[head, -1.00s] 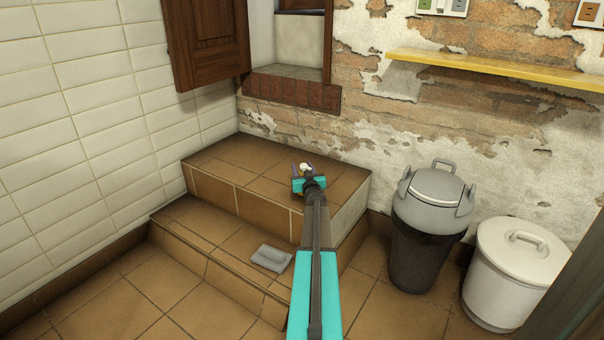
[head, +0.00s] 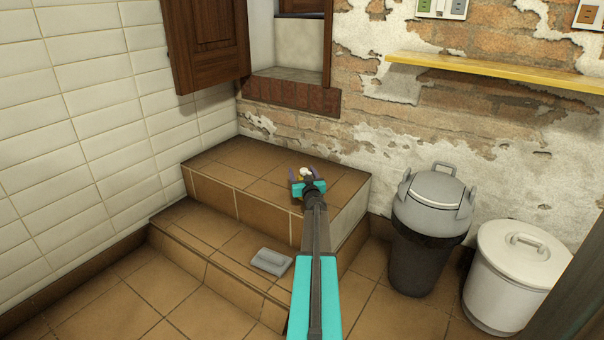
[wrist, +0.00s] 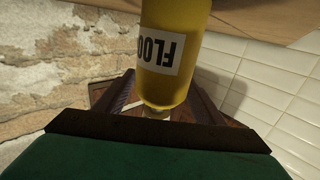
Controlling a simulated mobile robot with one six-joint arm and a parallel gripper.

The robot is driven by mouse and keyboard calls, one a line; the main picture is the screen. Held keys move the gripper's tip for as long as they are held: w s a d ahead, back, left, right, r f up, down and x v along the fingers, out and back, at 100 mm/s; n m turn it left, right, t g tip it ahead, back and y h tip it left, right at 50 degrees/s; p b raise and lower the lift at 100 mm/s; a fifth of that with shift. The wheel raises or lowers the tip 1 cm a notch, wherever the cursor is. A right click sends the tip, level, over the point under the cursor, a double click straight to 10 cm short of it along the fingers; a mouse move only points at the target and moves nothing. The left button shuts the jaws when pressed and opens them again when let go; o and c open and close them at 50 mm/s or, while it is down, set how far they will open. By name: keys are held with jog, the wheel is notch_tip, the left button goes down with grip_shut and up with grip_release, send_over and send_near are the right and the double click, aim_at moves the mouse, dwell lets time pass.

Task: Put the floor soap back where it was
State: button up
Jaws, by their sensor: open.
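The floor soap is a yellow bottle with a white label reading "FLOO", upside down in the wrist view (wrist: 172,55). It appears to stand upright on the upper tiled step (head: 225,165), its base towards the top of the wrist picture. In the head view only its pale top and a bit of yellow show (head: 305,172). My gripper (head: 307,174) is over the step, jaws spread to either side of the bottle's top. In the wrist view the dark fingers show left and right of the bottle, with gaps. My arm hides part of the step.
A grey block-like object (head: 271,261) lies on the lower step. A grey lidded bin (head: 432,215) and a white lidded bin (head: 515,275) stand to the right. A yellow shelf (head: 490,72) runs along the brick wall. A wooden shutter (head: 207,45) hangs above the step.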

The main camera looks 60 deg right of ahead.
jog(key=shift+r, duration=0.15)
jog(key=shift+p+v, duration=0.4)
jog(key=shift+v, duration=0.5)
jog(key=p+v, duration=0.3)
jog(key=v, duration=0.7)
jog(key=shift+a, duration=0.1)
